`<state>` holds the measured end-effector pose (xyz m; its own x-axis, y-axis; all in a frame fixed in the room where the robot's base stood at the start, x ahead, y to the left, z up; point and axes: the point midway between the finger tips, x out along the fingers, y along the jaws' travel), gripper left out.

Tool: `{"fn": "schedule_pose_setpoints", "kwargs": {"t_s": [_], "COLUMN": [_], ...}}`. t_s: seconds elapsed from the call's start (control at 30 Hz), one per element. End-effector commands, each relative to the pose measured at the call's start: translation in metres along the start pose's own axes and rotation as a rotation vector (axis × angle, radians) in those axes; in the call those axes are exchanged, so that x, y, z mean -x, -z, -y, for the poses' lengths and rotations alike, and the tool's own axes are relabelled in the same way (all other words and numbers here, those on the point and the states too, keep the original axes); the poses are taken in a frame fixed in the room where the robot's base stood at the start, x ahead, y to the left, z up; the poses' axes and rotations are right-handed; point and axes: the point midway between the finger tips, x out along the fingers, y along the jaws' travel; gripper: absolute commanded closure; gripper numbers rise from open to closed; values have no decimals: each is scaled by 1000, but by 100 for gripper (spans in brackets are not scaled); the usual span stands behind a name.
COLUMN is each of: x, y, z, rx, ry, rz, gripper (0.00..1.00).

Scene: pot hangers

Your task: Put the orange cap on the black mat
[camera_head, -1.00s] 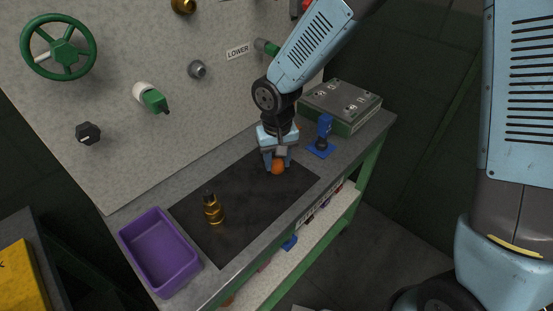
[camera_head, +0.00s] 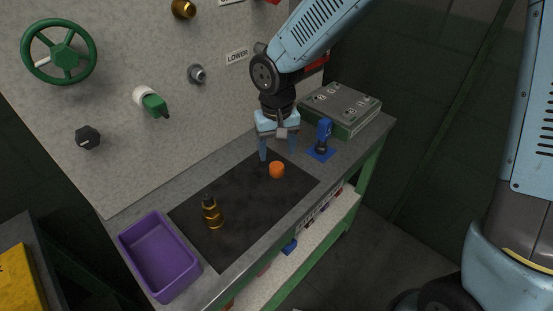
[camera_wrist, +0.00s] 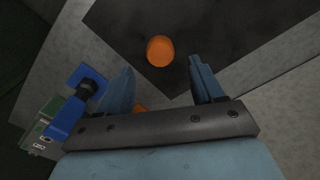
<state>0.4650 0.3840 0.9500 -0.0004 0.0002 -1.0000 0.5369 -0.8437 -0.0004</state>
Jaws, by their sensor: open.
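The orange cap (camera_head: 277,170) sits on the black mat (camera_head: 245,212), near its far right part. It also shows in the wrist view (camera_wrist: 160,51), resting on the dark mat (camera_wrist: 215,25) beyond my fingertips. My gripper (camera_head: 277,158) is open and empty, raised above and just behind the cap, with its fingers pointing down. In the wrist view my two fingers (camera_wrist: 162,78) are spread apart and the cap is clear of both. A small bit of orange shows between the fingers near the gripper's base; I cannot tell what it is.
A gold bottle (camera_head: 212,212) stands on the mat, left of the cap. A purple bin (camera_head: 158,255) is at the bench's left end. A blue stand (camera_head: 322,140) and a grey-green box (camera_head: 341,105) are to the right. The panel with valves rises behind.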

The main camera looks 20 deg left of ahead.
Motion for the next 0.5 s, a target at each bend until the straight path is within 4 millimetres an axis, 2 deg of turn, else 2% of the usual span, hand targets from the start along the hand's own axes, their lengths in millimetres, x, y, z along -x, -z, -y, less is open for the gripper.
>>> {"fn": "schedule_pose_setpoints", "kwargs": {"t_s": [0.03, 0.2, 0.5], "x": [12, 40, 63], "y": [1, 1, 0], "z": [0, 0, 0], "rx": [0, 1, 1], "ry": [1, 0, 0], "rz": [-6, -4, -1], "gripper": [33, 33, 33]}}
